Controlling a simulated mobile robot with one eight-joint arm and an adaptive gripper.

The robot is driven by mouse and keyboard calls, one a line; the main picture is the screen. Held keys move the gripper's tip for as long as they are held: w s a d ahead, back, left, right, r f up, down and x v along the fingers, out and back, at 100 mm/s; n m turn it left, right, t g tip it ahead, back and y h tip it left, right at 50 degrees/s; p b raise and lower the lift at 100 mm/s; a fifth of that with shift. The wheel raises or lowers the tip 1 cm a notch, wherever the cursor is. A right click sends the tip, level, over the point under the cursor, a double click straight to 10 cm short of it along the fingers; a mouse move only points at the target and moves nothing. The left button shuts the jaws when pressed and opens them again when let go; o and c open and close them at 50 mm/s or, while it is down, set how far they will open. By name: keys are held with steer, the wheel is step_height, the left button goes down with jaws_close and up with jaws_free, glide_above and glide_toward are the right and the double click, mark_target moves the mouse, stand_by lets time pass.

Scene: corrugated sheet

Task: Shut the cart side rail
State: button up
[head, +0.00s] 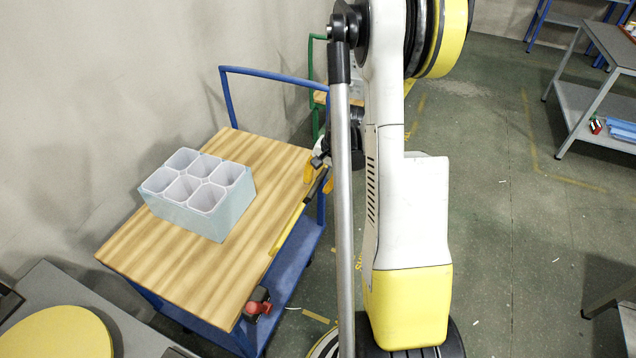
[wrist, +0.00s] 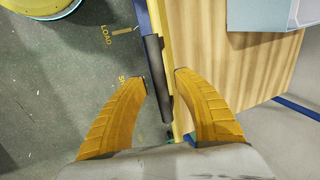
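The cart (head: 215,262) has a wooden top and a blue frame. Its side rail (head: 289,228) runs along the top's right edge as a yellow bar with a dark section near my gripper. In the wrist view the rail (wrist: 153,62) shows a dark grip beside a yellow strip, close against the wooden top. My gripper (head: 318,179) is at the far part of that edge. In the wrist view its yellow fingers (wrist: 161,76) are apart, one on each side of the dark grip, with gaps visible. My arm hides part of the rail's surroundings in the head view.
A pale-blue bin with several compartments (head: 220,218) stands on the cart top. A red knob (head: 258,308) sits on the cart's near right corner. A grey table with a yellow disc (head: 62,335) is at the near left.

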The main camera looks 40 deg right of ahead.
jaws_close()
steer(key=w+a+g+h, duration=0.1)
steer(key=w+a+g, duration=0.1)
steer(key=w, duration=0.3)
steer(key=shift+w+a+r+g, duration=0.2)
steer(key=shift+w+r+g, duration=0.05)
steer(key=shift+r+g, duration=0.1)
steer(key=shift+o, duration=1.1)
jaws_free()
step_height(320, 180, up, 12)
steer(key=shift+s, duration=0.2)
